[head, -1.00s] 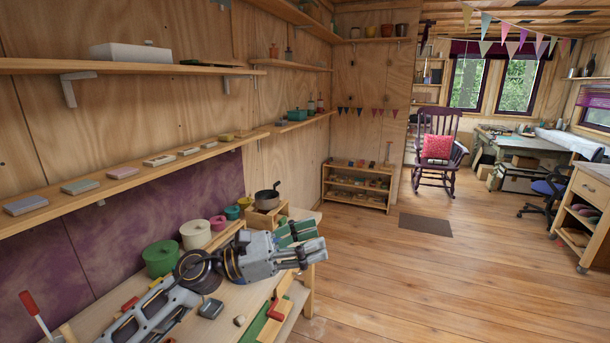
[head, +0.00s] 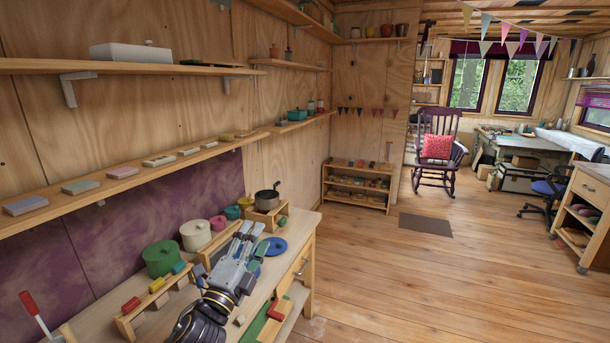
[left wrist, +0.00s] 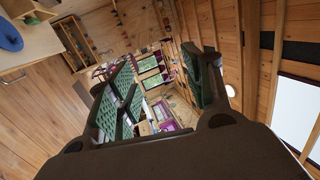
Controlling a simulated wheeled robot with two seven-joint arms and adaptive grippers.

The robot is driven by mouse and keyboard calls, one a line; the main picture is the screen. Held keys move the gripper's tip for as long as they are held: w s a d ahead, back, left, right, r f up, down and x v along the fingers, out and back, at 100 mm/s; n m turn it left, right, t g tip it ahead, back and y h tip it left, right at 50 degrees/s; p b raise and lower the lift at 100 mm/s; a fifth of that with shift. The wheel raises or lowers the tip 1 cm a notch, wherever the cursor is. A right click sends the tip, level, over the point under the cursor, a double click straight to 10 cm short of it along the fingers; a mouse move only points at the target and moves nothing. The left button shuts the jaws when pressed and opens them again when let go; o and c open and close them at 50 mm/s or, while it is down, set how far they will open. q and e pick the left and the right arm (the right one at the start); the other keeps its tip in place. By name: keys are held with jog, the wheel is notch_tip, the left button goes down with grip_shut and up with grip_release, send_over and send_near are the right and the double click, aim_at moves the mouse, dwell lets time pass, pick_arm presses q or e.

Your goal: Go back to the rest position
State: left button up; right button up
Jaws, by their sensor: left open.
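My left gripper (head: 251,234) is over the workbench in the head view, its fingers pointing away towards the bench's far end. In the left wrist view its two fingers with green ribbed pads (left wrist: 160,65) stand apart with nothing between them. The gripper is empty. My right gripper is in neither view.
The workbench (head: 300,222) carries lidded pots, such as a green one (head: 163,258) and a cream one (head: 196,235), left of my arm. A dark saucepan (head: 267,198) stands beyond the gripper. A blue disc (head: 276,246) lies right of it. A shelf (head: 140,183) runs above. The floor (head: 400,280) is clear.

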pick_arm(q)
jog(key=s+a+f+n+g+y, duration=0.2)
jog(key=a+f+n, duration=0.15)
jog(key=f, duration=0.25)
jog(key=s+a+f+n+g+y, duration=0.2)
jog(key=f+n+g+y, duration=0.1)
jog(key=f+n, duration=0.25)
jog(key=s+a+f+n+g+y, duration=0.2)
jog(key=a+f+n, duration=0.15)
jog(key=f, duration=0.35)
jog(key=s+a+f+n+g, duration=0.1)
jog(key=s+f+n+g, duration=0.35)
jog(key=s+f, duration=0.4)
jog(key=s+f+n+g, duration=0.3)
jog(key=s+f+g, duration=0.25)
jog(key=s, duration=0.65)
notch_tip(320, 180, down, 34)
jog(key=s+g, duration=0.1)
jog(key=s, duration=0.2)
jog(key=s+a+f, duration=0.2)
jog(key=s+f, duration=0.7)
jog(key=s, duration=0.2)
jog(key=s+a+f+g, duration=0.1)
jog(key=s+a+f, duration=0.1)
jog(key=s+f, duration=0.8)
jog(key=shift+s+f+m+g, duration=0.3)
jog(key=shift+s, duration=0.15)
jog(key=shift+a, duration=0.1)
